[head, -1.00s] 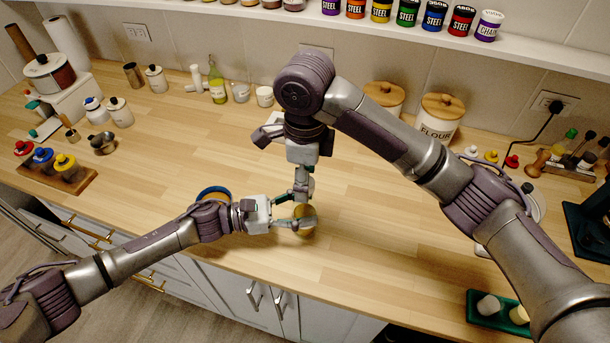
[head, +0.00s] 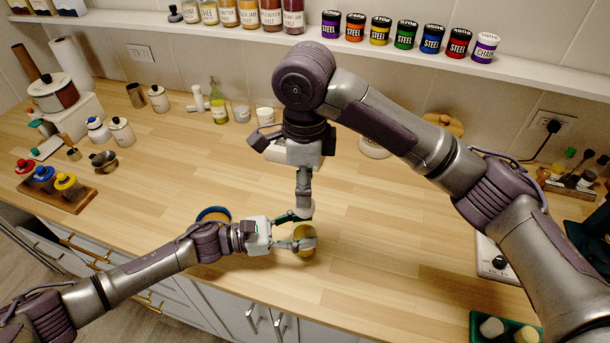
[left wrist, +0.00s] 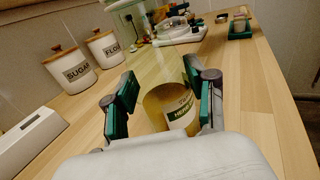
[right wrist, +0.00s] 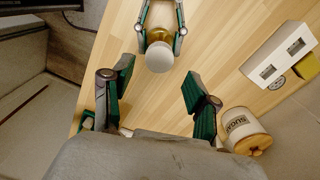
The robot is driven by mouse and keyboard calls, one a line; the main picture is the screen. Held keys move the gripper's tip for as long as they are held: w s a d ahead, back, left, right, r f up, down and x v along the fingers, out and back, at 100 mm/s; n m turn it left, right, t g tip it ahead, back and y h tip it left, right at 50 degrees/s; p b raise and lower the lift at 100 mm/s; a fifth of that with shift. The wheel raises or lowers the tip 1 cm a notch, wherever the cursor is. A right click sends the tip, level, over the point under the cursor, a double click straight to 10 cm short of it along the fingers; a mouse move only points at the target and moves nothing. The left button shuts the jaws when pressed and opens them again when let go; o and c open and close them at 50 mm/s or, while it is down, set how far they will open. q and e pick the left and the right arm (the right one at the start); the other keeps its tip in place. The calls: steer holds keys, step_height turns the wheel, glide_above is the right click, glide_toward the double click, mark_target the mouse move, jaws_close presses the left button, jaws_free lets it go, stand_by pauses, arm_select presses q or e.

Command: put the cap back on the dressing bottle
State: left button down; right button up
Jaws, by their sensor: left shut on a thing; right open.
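The dressing bottle (head: 304,240) is a yellowish see-through bottle with a herb label, held over the worktop. My left gripper (head: 300,243) is shut on it from the left. In the left wrist view the bottle (left wrist: 172,105) stands between the fingers (left wrist: 160,105). In the right wrist view a smooth white round top (right wrist: 162,57) shows on it, between my left fingers (right wrist: 160,25); I cannot tell whether this is the cap. My right gripper (head: 298,214) is above and close to the bottle. Its fingers (right wrist: 157,95) are open with nothing between them.
A blue-rimmed round container (head: 213,213) sits just behind my left arm. A rack with red, blue and yellow lidded jars (head: 70,197) is at left. A green tray (head: 490,318) is at lower right. Canisters (left wrist: 80,70) stand along the wall. The middle worktop is clear.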

steer(key=n, duration=0.7)
steer(key=shift+a+r, duration=0.1)
steer(key=shift+r, duration=0.2)
steer(key=n, duration=0.5)
steer(key=shift+r, duration=0.2)
steer(key=n, duration=0.5)
steer(key=shift+a+r, duration=0.1)
steer(key=shift+r, duration=0.15)
steer(key=n, duration=0.5)
steer(key=shift+r+n, duration=0.2)
steer(key=shift+n, duration=0.1)
steer(key=n, duration=0.4)
steer(key=shift+r+n, duration=0.15)
steer(key=shift+n, duration=0.25)
steer(key=n, duration=0.5)
steer(key=shift+r, duration=0.2)
steer(key=n, duration=0.4)
steer(key=shift+r+n, duration=0.15)
steer(key=shift+n, duration=0.25)
steer(key=n, duration=0.4)
steer(key=shift+d+r+n, duration=0.15)
steer(key=shift+d+n, duration=0.05)
steer(key=shift+n, duration=0.2)
